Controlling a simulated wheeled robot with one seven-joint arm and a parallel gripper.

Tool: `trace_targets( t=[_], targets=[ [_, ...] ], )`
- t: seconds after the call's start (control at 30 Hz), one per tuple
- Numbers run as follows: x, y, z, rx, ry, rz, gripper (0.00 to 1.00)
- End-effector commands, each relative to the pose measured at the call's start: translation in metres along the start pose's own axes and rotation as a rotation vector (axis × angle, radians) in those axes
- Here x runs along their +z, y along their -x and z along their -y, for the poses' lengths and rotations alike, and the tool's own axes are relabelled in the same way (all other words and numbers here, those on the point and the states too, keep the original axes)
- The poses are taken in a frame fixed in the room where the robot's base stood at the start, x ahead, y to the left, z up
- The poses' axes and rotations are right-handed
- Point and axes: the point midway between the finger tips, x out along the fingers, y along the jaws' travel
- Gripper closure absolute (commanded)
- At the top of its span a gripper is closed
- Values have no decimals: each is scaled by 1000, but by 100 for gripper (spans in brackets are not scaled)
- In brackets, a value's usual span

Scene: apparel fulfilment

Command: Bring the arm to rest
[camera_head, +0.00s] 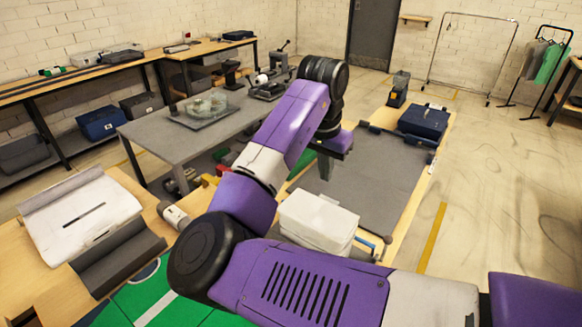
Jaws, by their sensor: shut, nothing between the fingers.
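My purple and white arm reaches from the lower right up to the middle of the picture and bends down at a black wrist joint. My gripper (325,168) hangs below the wrist, pointing down above the dark grey mat (385,185). It is shut and nothing shows in it. Its fingers are small in this view and partly covered by the purple wrist part. A white box (318,222) lies nearer to me, below the gripper in the picture and apart from it.
A grey table (165,150) with a tray of glass-like dishes (207,106) stands left of the arm. A dark blue bin (424,122) sits at the mat's far end. A white folded item (85,213) lies at the left. Floor at the right is open, with clothes racks (547,62) behind.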

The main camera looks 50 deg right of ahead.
Motion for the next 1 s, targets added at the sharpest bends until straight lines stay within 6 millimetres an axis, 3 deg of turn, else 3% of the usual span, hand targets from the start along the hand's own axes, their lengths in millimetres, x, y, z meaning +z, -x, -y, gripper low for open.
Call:
trace_targets(
  t=[0.27,0.47,0.7,0.8,1.0],
  targets=[
    [-3,0,0,-1,1,-14,100],
    [-42,7,12,-65,3,-172,100],
    [-114,48,25,-173,21,-559,100],
    [-137,68,26,-196,50,-734,100],
    [-157,112,31,-242,153,-1079,100]
  ],
)
